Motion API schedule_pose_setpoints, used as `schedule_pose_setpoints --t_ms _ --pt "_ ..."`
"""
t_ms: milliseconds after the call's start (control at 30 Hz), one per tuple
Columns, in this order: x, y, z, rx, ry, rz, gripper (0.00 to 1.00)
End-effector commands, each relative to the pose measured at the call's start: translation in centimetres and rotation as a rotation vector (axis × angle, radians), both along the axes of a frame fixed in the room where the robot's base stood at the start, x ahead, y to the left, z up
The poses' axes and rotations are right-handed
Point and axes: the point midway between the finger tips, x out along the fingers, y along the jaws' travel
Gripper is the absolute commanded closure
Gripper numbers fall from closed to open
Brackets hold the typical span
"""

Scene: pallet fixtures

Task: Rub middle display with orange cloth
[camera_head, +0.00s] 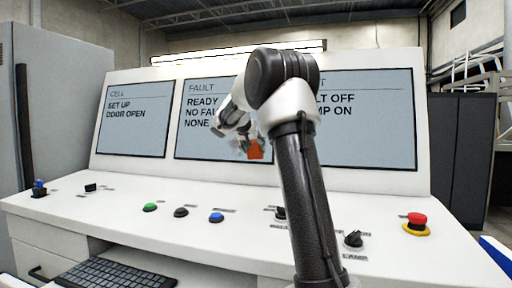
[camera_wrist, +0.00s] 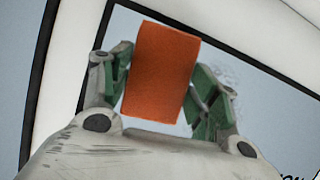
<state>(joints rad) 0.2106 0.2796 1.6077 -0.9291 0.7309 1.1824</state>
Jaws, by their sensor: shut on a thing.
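The orange cloth (camera_wrist: 162,72) is a folded block held between the two fingers of my gripper (camera_wrist: 160,88) in the wrist view. In the head view a small part of the cloth (camera_head: 255,150) shows in front of the middle display (camera_head: 200,148). My gripper there is partly hidden behind my arm. The middle display reads FAULT, READY and more text partly covered by my arm. The cloth appears at or close to the screen; I cannot tell if it touches. A greyish smudgy patch (camera_wrist: 228,72) shows on the screen beside the gripper in the wrist view.
The left display (camera_head: 135,122) and right display (camera_head: 372,125) flank the middle one. The white console desk bears green (camera_head: 150,207), black (camera_head: 181,212) and blue (camera_head: 216,216) buttons, a red emergency stop (camera_head: 417,220) and a black knob (camera_head: 353,239). A keyboard (camera_head: 115,275) lies below.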

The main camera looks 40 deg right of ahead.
Motion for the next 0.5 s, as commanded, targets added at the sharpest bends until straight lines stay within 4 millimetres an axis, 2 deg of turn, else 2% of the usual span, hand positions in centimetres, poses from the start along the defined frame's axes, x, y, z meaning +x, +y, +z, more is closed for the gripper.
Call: schedule_pose_setpoints --t_ms 200,500 --pt "1.7 1.4 -0.1 0.001 -0.001 0.003 0.59" --pt "2.7 2.3 0.0 0.000 -0.001 0.003 0.59"
